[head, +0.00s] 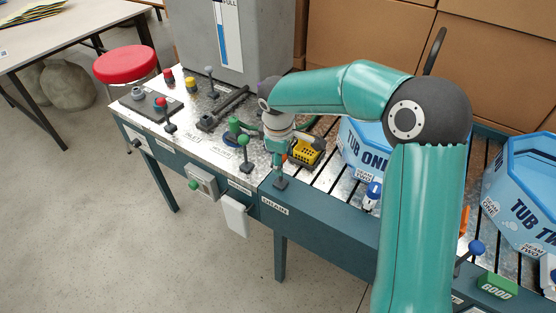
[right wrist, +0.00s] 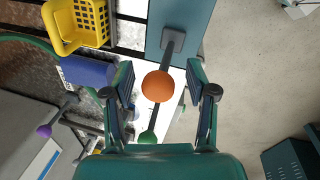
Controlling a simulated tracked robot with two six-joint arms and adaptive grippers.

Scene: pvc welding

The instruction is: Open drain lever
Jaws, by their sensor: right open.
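The drain lever has an orange ball knob (right wrist: 158,86) on a grey shaft and a square grey base (right wrist: 176,40). In the head view its shaft (head: 281,172) rises from the table's front edge above the DRAIN label (head: 275,206). My right gripper (right wrist: 160,80) is open, with one finger on each side of the orange knob and a visible gap to both. In the head view my right gripper (head: 284,146) comes down from above and hides most of the knob. My left gripper is in neither view.
A green-knobbed lever (head: 243,141) stands close left of the drain lever. A yellow basket (head: 305,152) lies just right of it. The tub marked TUB ONE (head: 362,150) sits on the rollers. Open floor lies in front.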

